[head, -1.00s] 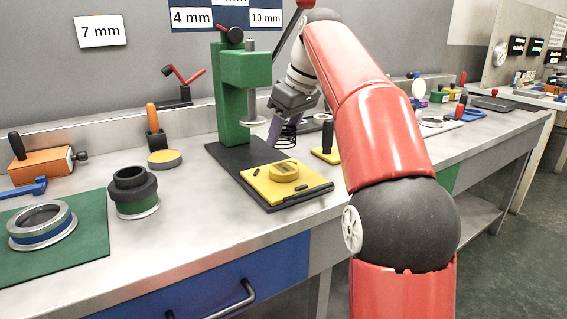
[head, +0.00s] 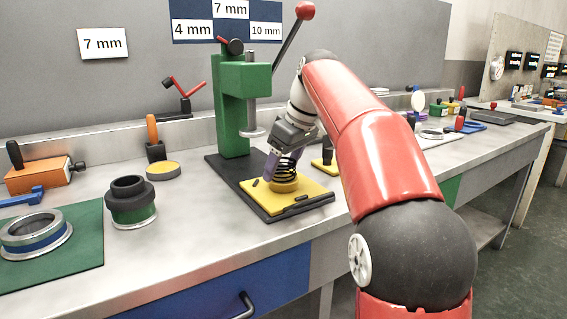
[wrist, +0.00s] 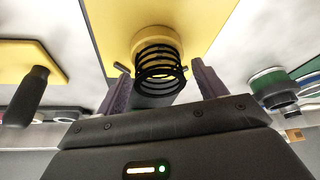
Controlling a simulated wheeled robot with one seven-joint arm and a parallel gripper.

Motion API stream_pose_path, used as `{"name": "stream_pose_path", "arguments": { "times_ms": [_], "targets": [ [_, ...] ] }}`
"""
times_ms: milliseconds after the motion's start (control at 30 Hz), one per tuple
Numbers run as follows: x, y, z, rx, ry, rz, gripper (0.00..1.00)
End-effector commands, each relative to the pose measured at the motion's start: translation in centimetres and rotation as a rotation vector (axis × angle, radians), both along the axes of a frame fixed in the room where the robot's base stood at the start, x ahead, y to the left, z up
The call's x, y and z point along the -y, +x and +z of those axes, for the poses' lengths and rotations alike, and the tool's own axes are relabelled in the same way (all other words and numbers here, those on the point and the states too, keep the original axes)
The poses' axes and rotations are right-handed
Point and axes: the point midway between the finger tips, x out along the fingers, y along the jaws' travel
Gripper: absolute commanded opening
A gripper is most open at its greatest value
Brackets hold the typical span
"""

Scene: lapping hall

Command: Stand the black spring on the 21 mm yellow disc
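The black spring (head: 286,169) is upright, directly over the yellow disc (head: 284,187); its lower end meets or nearly meets the disc, and I cannot tell if they touch. The disc lies on the yellow plate (head: 257,199) on the press base. My gripper (head: 283,163) has its purple fingers on either side of the spring. In the wrist view the spring (wrist: 160,62) sits between the fingertips, apparently gripped, with the disc (wrist: 158,38) just beyond it. The disc's size mark is not legible.
The green press (head: 230,105) stands behind with its ram (head: 252,118) left of my wrist; its red-knobbed lever (head: 295,40) rises above. A second yellow disc (head: 163,170) lies on the bench at left. A ringed black-and-green stack (head: 131,203) stands left of the plate.

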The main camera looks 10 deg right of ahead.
Motion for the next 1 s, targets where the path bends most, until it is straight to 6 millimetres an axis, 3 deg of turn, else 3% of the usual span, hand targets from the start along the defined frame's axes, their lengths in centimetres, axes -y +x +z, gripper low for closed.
{"name": "stream_pose_path", "arguments": {
  "times_ms": [367,800,1000],
  "targets": [
    [0.1,-0.1,0.9,0.003,0.000,-0.001,0.70],
    [2.3,-2.6,9.2,0.002,0.000,-0.002,0.70],
    [2.9,-3.3,11.1,0.001,0.001,-0.001,0.70]
  ]
}}
